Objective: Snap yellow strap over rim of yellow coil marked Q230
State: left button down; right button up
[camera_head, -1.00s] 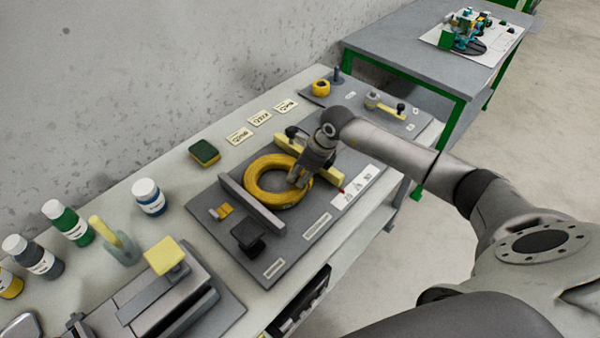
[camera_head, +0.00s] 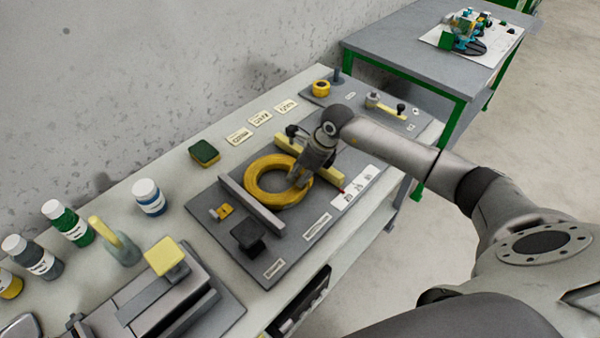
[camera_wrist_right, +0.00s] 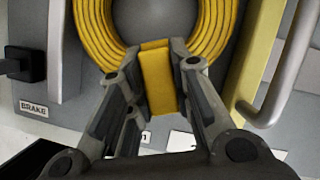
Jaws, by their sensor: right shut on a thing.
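The yellow coil (camera_head: 254,186) lies flat on the grey fixture board on the bench. It also shows at the top of the right wrist view (camera_wrist_right: 92,25). My right gripper (camera_head: 297,180) is down at the coil's near right side. In the right wrist view my right gripper (camera_wrist_right: 157,75) is shut on a yellow strap (camera_wrist_right: 158,82), with one finger on each side. The strap's upper end meets the coil's rim and its flat face points at the camera. I cannot tell whether it is snapped on. The Q230 mark is not readable. My left gripper is not in view.
A grey bar (camera_head: 249,205) stands left of the coil and a yellow bar (camera_head: 322,170) runs behind my gripper. A black knob (camera_head: 248,235) and small yellow piece (camera_head: 226,210) sit on the board's left. Several bottles and a sponge (camera_head: 204,152) stand along the wall side.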

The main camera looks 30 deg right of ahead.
jog(key=shift+r, duration=0.1)
dwell(0.3)
jog(key=shift+f+b, duration=0.2)
jog(key=shift+b, duration=0.1)
jog(key=shift+f+b, duration=0.45)
jog(key=shift+f, duration=0.1)
jog(key=shift+r+p, duration=0.35)
jog(key=shift+r, duration=0.3)
jog(key=shift+r, duration=0.1)
dwell(0.4)
jog(key=shift+f+b, duration=0.25)
jog(key=shift+b, duration=0.1)
jog(key=shift+f+b, duration=0.45)
jog(key=shift+f, duration=0.05)
jog(key=shift+r, duration=0.2)
jog(key=shift+r+p, duration=0.35)
jog(key=shift+r, duration=0.1)
